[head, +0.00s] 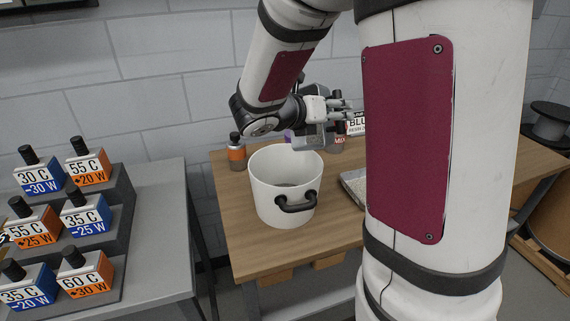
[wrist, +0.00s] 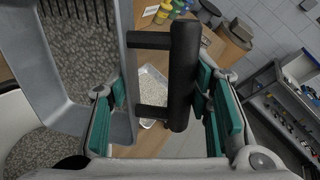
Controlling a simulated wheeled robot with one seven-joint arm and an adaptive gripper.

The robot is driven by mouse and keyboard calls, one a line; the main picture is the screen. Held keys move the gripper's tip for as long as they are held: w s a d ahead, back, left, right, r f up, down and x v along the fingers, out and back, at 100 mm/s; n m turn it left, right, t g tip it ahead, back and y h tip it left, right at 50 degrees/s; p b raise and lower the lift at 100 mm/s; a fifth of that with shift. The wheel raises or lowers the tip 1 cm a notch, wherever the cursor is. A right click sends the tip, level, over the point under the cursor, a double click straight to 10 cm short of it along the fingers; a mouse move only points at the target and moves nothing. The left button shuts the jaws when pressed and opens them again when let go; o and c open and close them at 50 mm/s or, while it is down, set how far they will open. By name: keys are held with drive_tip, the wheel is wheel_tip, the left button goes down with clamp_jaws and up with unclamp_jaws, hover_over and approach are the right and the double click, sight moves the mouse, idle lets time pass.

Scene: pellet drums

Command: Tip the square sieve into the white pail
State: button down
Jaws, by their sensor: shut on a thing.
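The white pail (head: 268,208) stands on the wooden table with a black handle on its front; a grey layer shows inside. In the wrist view its white rim (wrist: 10,112) is at the left edge, with grey pellets inside. The square sieve (wrist: 122,120) is a grey walled pan with a slotted far part and grey pellets in it. Its black handle (wrist: 184,75) lies between the teal pads of my gripper (wrist: 170,100), which is shut on it. In the head view my gripper (head: 338,106) is above and behind the pail, and the sieve (head: 312,135) shows partly by the back rim.
A tray of pellets (head: 352,184) lies right of the pail, partly hidden by my arm. An orange-labelled bottle (head: 236,153) stands behind left. A grey bench (head: 160,235) with stepped labelled blocks is at left. The table's front strip is clear.

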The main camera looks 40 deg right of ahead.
drive_tip(key=shift+a+r+h+b, duration=0.15)
drive_tip(key=shift+a+h+b, duration=0.2)
drive_tip(key=shift+a, duration=0.45)
drive_tip(key=shift+a+h, duration=0.15)
drive_tip(key=shift+h, duration=0.1)
drive_tip(key=shift+a+r+n+h+b, duration=0.2)
drive_tip(key=shift+a+n+h+b, duration=0.1)
drive_tip(key=shift+a+h+b, duration=0.8)
drive_tip(key=shift+a, duration=0.1)
